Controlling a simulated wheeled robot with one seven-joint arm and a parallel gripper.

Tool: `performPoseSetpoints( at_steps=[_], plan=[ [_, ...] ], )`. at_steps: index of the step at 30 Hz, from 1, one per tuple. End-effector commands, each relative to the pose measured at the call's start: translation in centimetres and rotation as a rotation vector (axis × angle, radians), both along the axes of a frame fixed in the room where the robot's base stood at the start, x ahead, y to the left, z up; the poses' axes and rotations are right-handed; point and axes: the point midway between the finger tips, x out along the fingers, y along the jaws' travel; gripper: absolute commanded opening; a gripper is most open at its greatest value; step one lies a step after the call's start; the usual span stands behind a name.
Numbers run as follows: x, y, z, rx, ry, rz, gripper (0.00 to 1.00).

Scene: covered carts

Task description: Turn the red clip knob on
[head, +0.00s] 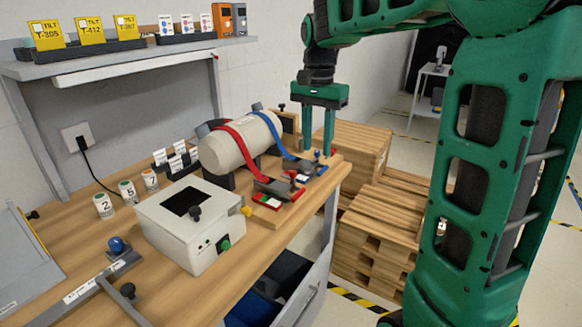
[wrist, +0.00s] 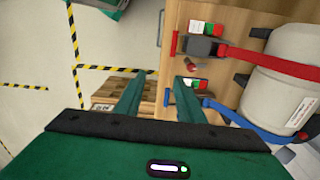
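The red clip (head: 278,187) is a dark buckle at the end of a red strap (head: 238,148) that runs over a pale cylinder. It sits near the bench's front edge, beside a small red-and-green panel (head: 268,201). It also shows in the wrist view (wrist: 202,47), with a red upright part (wrist: 173,44) at its outer side. The blue clip (head: 306,168) on the blue strap is farther back, with a blue upright part (wrist: 167,97). My gripper (head: 318,152) is open and empty, near the blue clip and beyond the red one. Its fingers (wrist: 158,77) point toward the bench edge. Whether any knob is turned is too small to tell.
The pale cylinder (head: 222,152) lies on a stand behind the clips. A white box (head: 180,240) with knobs stands to the left. Stacked wooden pallets (head: 378,235) stand on the floor right of the bench. A shelf with tags (head: 130,62) hangs at the back left.

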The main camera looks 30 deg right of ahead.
Motion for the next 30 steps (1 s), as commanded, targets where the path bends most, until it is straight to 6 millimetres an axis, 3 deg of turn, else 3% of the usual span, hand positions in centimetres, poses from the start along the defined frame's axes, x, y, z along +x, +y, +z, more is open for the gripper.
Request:
performPoseSetpoints(
  at_steps=[1, 3, 8, 14, 30],
  plan=[
    [2.0, 0.9, 0.2, 0.004, 0.0, -0.025, 0.35],
    [3.9, 1.9, 0.6, 0.011, -0.002, -0.064, 0.35],
    [6.3, 3.2, 1.0, 0.02, -0.004, -0.116, 0.35],
    [6.6, 3.5, -0.1, 0.022, -0.002, -0.127, 0.35],
    [6.5, 3.5, -8.5, 0.022, -0.002, -0.125, 0.35]
  ],
)
